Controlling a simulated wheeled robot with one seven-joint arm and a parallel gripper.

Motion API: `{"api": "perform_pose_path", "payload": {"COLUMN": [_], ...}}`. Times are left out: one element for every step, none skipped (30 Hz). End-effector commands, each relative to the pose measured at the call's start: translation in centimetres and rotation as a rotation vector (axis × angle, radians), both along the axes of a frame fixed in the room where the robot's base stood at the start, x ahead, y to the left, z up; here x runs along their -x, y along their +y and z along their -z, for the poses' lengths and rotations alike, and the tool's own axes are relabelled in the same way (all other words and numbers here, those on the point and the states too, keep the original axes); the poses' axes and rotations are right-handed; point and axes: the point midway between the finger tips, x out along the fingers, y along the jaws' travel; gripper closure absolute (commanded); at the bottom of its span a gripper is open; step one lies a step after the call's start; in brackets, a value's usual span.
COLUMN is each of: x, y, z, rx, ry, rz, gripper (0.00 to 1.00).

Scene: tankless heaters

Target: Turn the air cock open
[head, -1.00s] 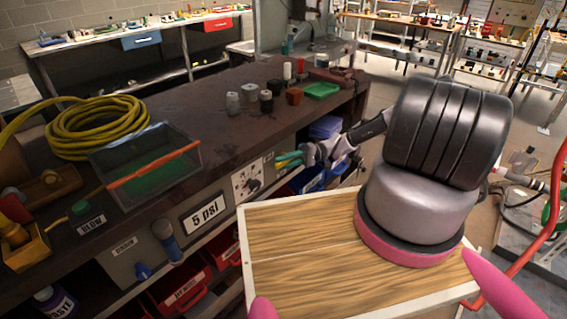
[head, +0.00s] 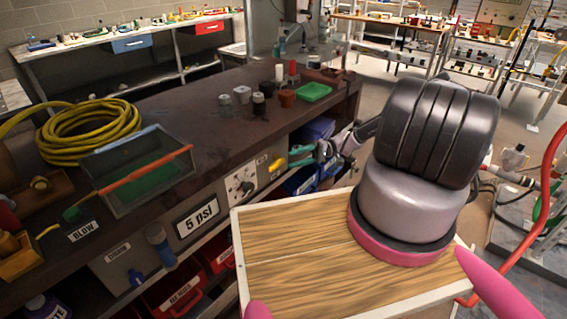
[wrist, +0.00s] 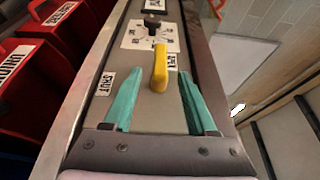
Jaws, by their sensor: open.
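The air cock is a yellow lever (wrist: 159,68) on the grey front panel. In the wrist view it runs roughly along the panel's length, beside a partly hidden label at its upper right; a "SHUT" label (wrist: 104,84) is at lower left. The lever also shows small in the head view (head: 275,166), at the panel's right part. My gripper (wrist: 158,74) is open, its teal fingers on either side of the lever in the wrist picture. Contact is not visible. In the head view my gripper (head: 294,156) is just right of the lever, empty.
A dial (head: 240,186) and a "5 psi" plate (head: 198,216) are on the same panel. The dark bench top (head: 190,120) overhangs it, with a yellow hose coil (head: 90,132) and tray. Red bins (wrist: 22,62) are below. A wooden-topped box (head: 300,240) is in front.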

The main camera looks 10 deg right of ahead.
Motion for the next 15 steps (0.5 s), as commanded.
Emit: {"api": "perform_pose_path", "payload": {"x": [-0.2,-0.3,-0.4,-0.5,-0.6,-0.6,-0.7,-0.7,-0.7,-0.7,-0.7,-0.7,-0.7,-0.7,-0.7], "y": [-0.8,-1.3,-1.7,-2.0,-2.3,-2.5,-2.7,-2.8,-2.9,-2.9,-3.0,-3.0,-3.0,-2.9,-2.9], "z": [0.0,0.0,0.1,0.1,0.0,0.1,0.1,0.1,0.0,0.0,0.0,0.0,0.0,0.0,0.0], "rx": [0.001,0.001,0.001,0.0,0.0,0.0,0.0,0.0,-0.001,-0.001,-0.001,-0.001,-0.001,-0.001,-0.001], "ry": [-0.001,-0.001,-0.001,0.0,0.001,0.0,0.0,0.0,0.0,0.0,0.0,0.0,0.0,0.0,0.0], "rz": [0.001,0.001,0.0,0.0,0.0,0.0,0.0,0.0,-0.001,-0.001,-0.001,-0.001,-0.001,-0.001,-0.001], "gripper": [0.43,0.43,0.43,0.43,0.43,0.43,0.43,0.43,0.43,0.43,0.43,0.43,0.43,0.43,0.43]}}
